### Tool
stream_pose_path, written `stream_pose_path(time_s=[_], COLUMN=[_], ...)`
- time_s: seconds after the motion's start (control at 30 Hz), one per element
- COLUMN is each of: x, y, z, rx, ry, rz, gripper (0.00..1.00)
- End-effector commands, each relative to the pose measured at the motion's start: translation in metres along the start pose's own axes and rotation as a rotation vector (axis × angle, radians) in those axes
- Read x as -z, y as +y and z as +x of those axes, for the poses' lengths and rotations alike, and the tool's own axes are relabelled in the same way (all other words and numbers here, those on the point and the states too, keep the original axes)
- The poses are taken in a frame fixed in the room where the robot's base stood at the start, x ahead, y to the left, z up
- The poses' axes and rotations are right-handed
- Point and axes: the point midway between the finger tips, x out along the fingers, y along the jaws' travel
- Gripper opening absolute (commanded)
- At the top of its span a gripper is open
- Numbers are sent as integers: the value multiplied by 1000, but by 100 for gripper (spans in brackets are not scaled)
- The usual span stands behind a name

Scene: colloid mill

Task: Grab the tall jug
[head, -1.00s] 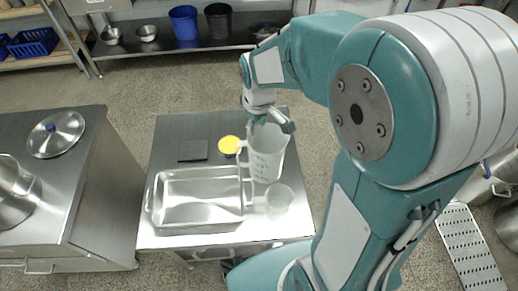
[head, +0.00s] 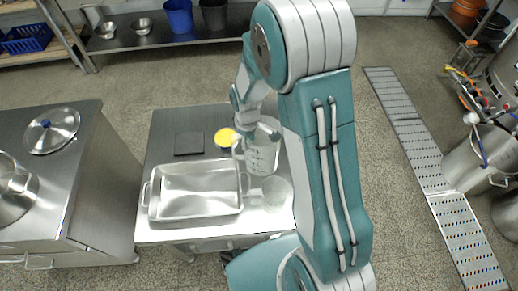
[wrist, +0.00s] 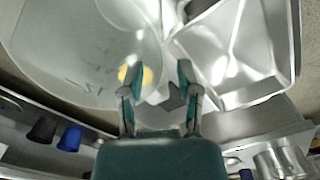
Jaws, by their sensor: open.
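The tall jug (head: 262,156) is a clear, graduated measuring jug standing upright on the steel table, its handle to the left. My arm covers part of its top in the head view. In the wrist view the jug's large clear wall (wrist: 70,45) fills the upper left. My gripper (wrist: 158,72) is open, its two teal-and-grey fingers apart and close to the jug on its handle side. The handle appears to lie in front of the fingers, but I cannot tell whether it is between them. In the head view my gripper is mostly hidden by my wrist.
A smaller clear beaker (head: 277,193) stands just in front of the jug. A steel tray (head: 196,217) lies to the left, with a yellow round item (head: 225,137) and a dark square plate (head: 189,144) behind it. Another steel table (head: 92,190) stands further left.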

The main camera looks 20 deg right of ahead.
Motion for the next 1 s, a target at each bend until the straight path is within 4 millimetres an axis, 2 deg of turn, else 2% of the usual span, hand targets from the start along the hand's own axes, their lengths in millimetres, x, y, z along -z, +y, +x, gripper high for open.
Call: stream_pose_path(time_s=[0.13,0.27,0.57,0.67,0.7,1.0], x=[-2,-2,-2,-2,-2,-1], y=[0,0,0,0,0,0], z=[25,41,47,47,47,46], rx=[3,2,0,0,0,0], ry=[-6,-3,-1,-1,-1,-1], rz=[1,0,0,0,0,0], gripper=[44,44,44,4,0,0])
